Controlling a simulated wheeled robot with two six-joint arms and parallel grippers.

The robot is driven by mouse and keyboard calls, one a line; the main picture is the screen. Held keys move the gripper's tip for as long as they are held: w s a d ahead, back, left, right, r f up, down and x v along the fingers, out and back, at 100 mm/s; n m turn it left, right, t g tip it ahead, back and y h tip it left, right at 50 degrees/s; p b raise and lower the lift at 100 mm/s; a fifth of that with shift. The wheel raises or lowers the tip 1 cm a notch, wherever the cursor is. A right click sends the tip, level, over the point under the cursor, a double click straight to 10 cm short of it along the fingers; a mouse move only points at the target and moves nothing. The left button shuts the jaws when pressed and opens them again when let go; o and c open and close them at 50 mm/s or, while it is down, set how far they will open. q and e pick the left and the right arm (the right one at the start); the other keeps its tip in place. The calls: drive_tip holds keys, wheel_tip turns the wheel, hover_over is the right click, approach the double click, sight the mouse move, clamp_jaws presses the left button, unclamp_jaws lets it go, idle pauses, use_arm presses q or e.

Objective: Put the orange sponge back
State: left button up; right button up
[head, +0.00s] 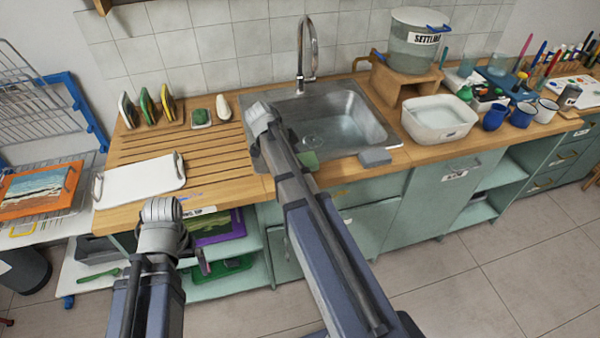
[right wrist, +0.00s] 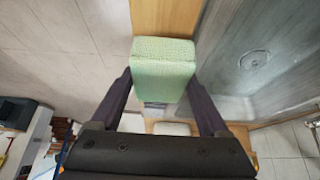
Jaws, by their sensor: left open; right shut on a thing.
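My right gripper (right wrist: 160,80) is shut on a light green sponge (right wrist: 164,66), with a finger on each side of it. In the head view the green sponge (head: 308,160) shows at the sink's front edge, and my right arm hides most of that gripper. My left gripper (head: 203,262) is open and empty, low in front of the counter. Three sponges stand upright in a wooden holder (head: 154,126) at the back left of the counter; they look green, yellow and white. I see no sponge that looks clearly orange.
The sink (head: 350,118) is right of my right arm. A white tray (head: 140,180) lies on the slatted drainboard (head: 205,153). A white tub (head: 438,119) and blue mugs (head: 494,117) stand farther right.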

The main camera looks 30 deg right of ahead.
drive_tip(key=shift+f+b, duration=1.95)
drive_tip(key=shift+r, duration=0.15)
drive_tip(key=o, duration=1.1)
drive_tip(key=shift+c, duration=0.2)
